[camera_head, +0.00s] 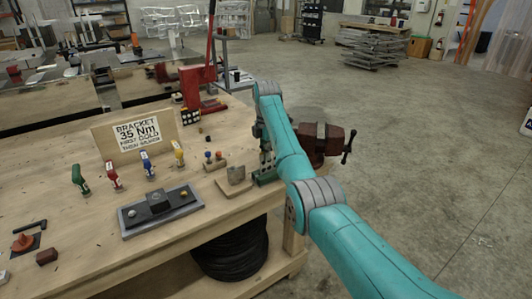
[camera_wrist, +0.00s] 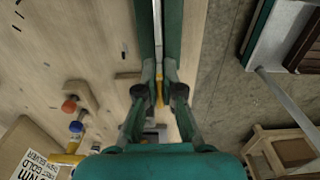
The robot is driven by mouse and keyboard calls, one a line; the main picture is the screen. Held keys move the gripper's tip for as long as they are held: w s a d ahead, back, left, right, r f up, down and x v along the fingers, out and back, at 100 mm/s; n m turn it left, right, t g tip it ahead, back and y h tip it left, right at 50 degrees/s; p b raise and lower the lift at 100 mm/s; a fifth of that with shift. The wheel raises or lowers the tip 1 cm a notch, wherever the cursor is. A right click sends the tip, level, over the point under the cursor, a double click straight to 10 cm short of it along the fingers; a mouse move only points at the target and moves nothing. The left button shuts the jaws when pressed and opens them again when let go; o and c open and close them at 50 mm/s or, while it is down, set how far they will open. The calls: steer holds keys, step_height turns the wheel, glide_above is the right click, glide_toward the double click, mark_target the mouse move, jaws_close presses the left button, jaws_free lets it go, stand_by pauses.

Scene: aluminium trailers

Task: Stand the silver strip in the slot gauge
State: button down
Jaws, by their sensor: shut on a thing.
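The silver strip (camera_wrist: 157,35) shows as a thin pale line along that gap, between my fingers. In the head view my gripper (camera_head: 266,160) is close above the gauge, mostly hidden by the arm. How deep the strip sits in the slot I cannot tell.
A wooden block with a grey plate (camera_head: 235,180) stands just left of the gauge. A red vise (camera_head: 322,142) is to its right. Several coloured drivers (camera_head: 112,176), a grey fixture (camera_head: 158,210) and a "BRACKET 35 Nm" sign (camera_head: 137,135) are further left.

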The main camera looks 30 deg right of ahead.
steer(key=shift+f, duration=1.2)
steer(key=c, duration=1.2)
jaws_free()
steer(key=shift+c, duration=0.2)
steer(key=shift+r, duration=3.8)
steer(key=shift+s, duration=0.1)
